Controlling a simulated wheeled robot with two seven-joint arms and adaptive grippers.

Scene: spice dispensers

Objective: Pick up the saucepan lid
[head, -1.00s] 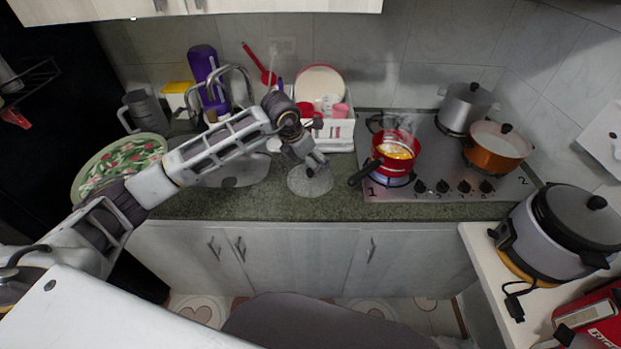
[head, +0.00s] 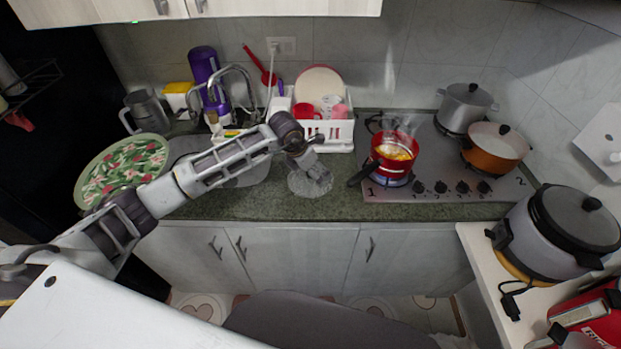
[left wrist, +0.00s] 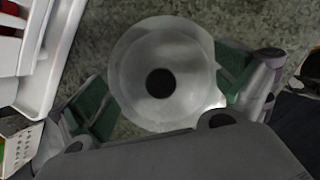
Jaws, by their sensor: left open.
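The saucepan lid (head: 300,185) is a clear glass disc lying on the green counter, left of the stove. In the left wrist view the lid (left wrist: 135,60) shows from above, with its round dark knob (left wrist: 160,83) in the middle. My left gripper (head: 318,177) is over the lid, pointing down, and hides part of it. In the wrist view its two green-padded fingers are spread apart, one on each side of the knob, with nothing held between them. The gap from the fingers to the knob cannot be told. The right gripper is not in view.
A red saucepan (head: 391,160) steams on a lit burner just right of the lid, its dark handle pointing toward the lid. A white dish rack (head: 338,129) stands behind. The sink (head: 246,177) is left. A silver pot (head: 464,108) and an orange pot (head: 494,150) stand on the stove.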

